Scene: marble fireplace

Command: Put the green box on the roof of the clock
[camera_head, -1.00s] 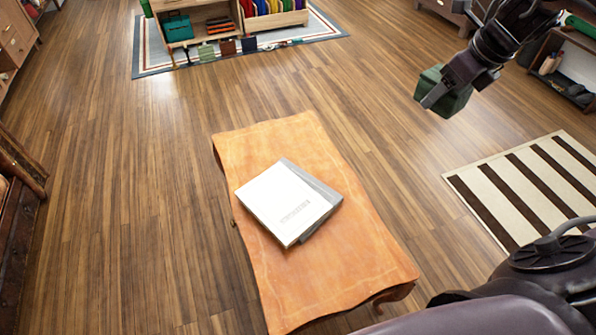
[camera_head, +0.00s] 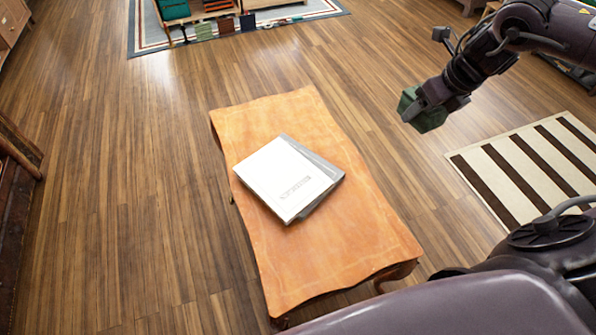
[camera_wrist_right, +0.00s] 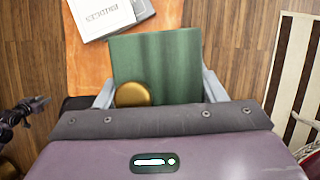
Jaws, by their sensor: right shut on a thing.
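The green box (camera_head: 424,113) is held in my right gripper (camera_head: 418,104), in the air over the wooden floor to the right of the table. In the right wrist view the green box (camera_wrist_right: 158,60) sits between the two grey fingers of the gripper (camera_wrist_right: 158,88), with a round gold part on its near side. The clock is not in view in any frame.
An orange wooden table (camera_head: 275,260) stands in the middle with a white book (camera_head: 280,175) on a grey one. A striped rug (camera_head: 520,165) lies at right. A shelf unit (camera_head: 225,12) stands at the back. Floor at left is clear.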

